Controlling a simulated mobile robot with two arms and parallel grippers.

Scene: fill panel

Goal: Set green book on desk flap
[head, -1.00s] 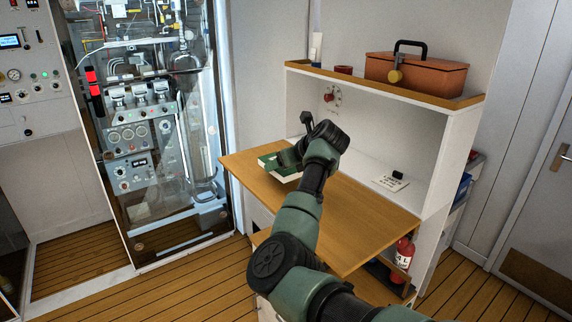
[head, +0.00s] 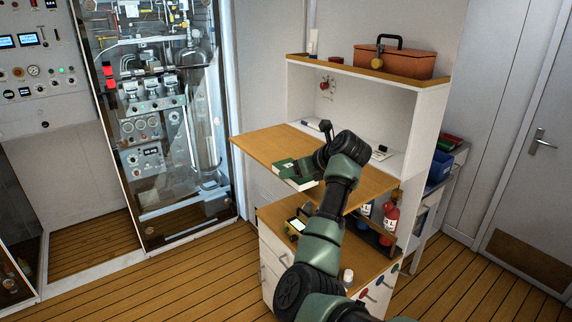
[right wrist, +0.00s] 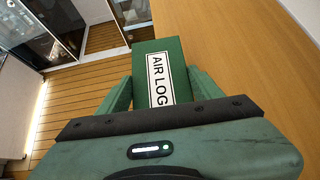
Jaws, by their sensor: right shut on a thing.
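The green book (head: 293,176), with pale pages, shows at the front left edge of the wooden desk flap (head: 262,145) in the head view. In the right wrist view the book (right wrist: 160,62) carries a white "AIR LOG" label, and the flap (right wrist: 225,40) lies to its right. My right gripper (head: 312,168) is shut on the book; its two fingers (right wrist: 160,88) flank the cover in the wrist view. Whether the book touches the flap or is held just above it, I cannot tell. My left gripper is not in view.
Behind the flap stands a white cabinet (head: 424,118) with an orange toolbox (head: 395,63) on top. Below are a drawer unit (head: 275,245) and red fire extinguisher (head: 390,222). A glass-fronted equipment rack (head: 165,150) stands left. Much of the flap is clear.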

